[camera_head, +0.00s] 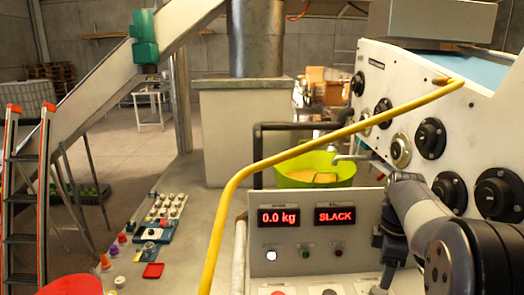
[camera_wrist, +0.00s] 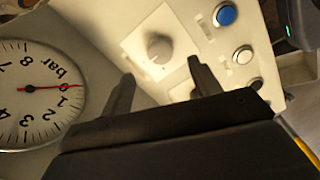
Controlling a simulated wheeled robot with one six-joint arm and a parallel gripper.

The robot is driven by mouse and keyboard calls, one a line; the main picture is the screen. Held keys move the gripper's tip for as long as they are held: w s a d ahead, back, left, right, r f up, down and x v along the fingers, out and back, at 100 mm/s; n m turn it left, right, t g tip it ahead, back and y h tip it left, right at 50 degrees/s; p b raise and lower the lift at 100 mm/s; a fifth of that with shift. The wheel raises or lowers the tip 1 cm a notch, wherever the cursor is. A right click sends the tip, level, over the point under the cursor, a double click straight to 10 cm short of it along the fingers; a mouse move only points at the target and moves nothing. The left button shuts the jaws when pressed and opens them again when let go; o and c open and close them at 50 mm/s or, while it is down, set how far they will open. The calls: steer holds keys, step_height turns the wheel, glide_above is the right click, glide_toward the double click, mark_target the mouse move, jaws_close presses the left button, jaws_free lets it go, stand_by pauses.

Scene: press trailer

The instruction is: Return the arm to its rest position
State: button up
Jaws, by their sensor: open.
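My arm reaches in from the lower right of the head view, over the right end of the control panel (camera_head: 300,258). It is bent, with the wrist pointing down. My gripper (camera_head: 385,281) is low in that view, and the bottom edge of the picture cuts off the area around its tips. In the wrist view my gripper (camera_wrist: 160,67) has its two dark fingers apart, with nothing between them. Beyond them is a pale panel with a round knob (camera_wrist: 158,47); whether the fingers touch it I cannot tell.
A pressure gauge (camera_wrist: 38,92) and a blue button (camera_wrist: 226,15) flank the gripper. A yellow rail (camera_head: 300,147) crosses in front; a white machine (camera_head: 440,110) with black knobs stands right. A green tub (camera_head: 300,179) stands behind the panel.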

mark_target(379, 290)
step_height(379, 290, down, 7)
steer(key=shift+s+p, duration=0.1)
steer(key=shift+p, duration=0.4)
steer(key=shift+r+m, duration=0.1)
steer(key=shift+m, duration=0.3)
steer(key=m, duration=0.3)
steer(key=shift+m+b, duration=0.4)
steer(key=m+b, duration=0.1)
steer(key=m, duration=0.5)
steer(key=m+b, duration=0.2)
steer(key=m, duration=0.5)
steer(key=shift+r, duration=0.55)
